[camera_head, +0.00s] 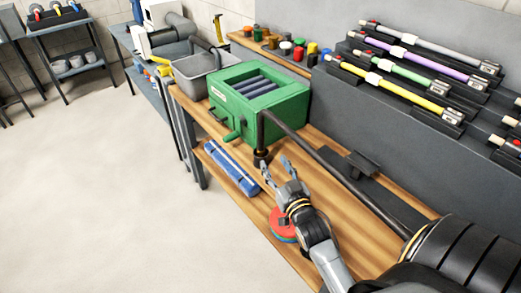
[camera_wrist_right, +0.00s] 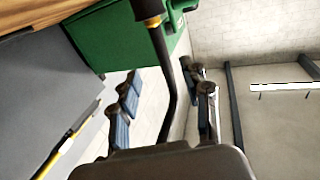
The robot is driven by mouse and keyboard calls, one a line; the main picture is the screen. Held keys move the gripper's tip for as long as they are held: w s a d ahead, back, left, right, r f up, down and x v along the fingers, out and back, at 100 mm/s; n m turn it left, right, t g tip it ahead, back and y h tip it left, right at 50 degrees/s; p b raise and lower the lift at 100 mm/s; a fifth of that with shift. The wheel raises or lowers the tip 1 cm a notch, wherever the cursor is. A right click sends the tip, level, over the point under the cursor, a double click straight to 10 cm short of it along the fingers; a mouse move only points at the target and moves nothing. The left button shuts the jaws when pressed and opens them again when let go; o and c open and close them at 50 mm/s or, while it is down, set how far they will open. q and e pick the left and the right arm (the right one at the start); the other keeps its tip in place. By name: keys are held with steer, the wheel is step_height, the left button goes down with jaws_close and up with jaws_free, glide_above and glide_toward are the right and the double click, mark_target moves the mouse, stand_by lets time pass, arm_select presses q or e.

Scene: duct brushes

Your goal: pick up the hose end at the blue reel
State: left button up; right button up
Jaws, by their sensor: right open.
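My right gripper (camera_head: 276,171) is open, with its fingers pointing toward the green box. A black hose or pipe (camera_head: 335,174) runs from the box's corner toward the lower right. A short dark length drops to an end (camera_head: 261,157) close beyond my fingertips. In the right wrist view, my open fingers (camera_wrist_right: 162,75) stand either side of a dark bent hose (camera_wrist_right: 166,60) with a yellow band; I cannot tell whether it is between them in depth. No clearly blue reel shows; a blue ribbed roll (camera_head: 232,167) lies left of the gripper. My left gripper is not in view.
The green box (camera_head: 262,104) stands on the wooden bench (camera_head: 365,219). A red and teal disc (camera_head: 283,225) lies under my right wrist. A large black ribbed drum (camera_head: 470,250) fills the lower right. Open floor (camera_head: 100,190) lies left.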

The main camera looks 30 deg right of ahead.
mark_target(262, 144)
steer(key=x, duration=0.7)
steer(key=shift+w+p, duration=0.1)
steer(key=shift+p, duration=0.25)
steer(key=x, duration=0.4)
steer(key=shift+w+d+f+p, duration=0.15)
steer(key=shift+w+f+p, duration=0.2)
steer(key=shift+p, duration=0.05)
steer(key=shift+r, duration=0.1)
jaws_close()
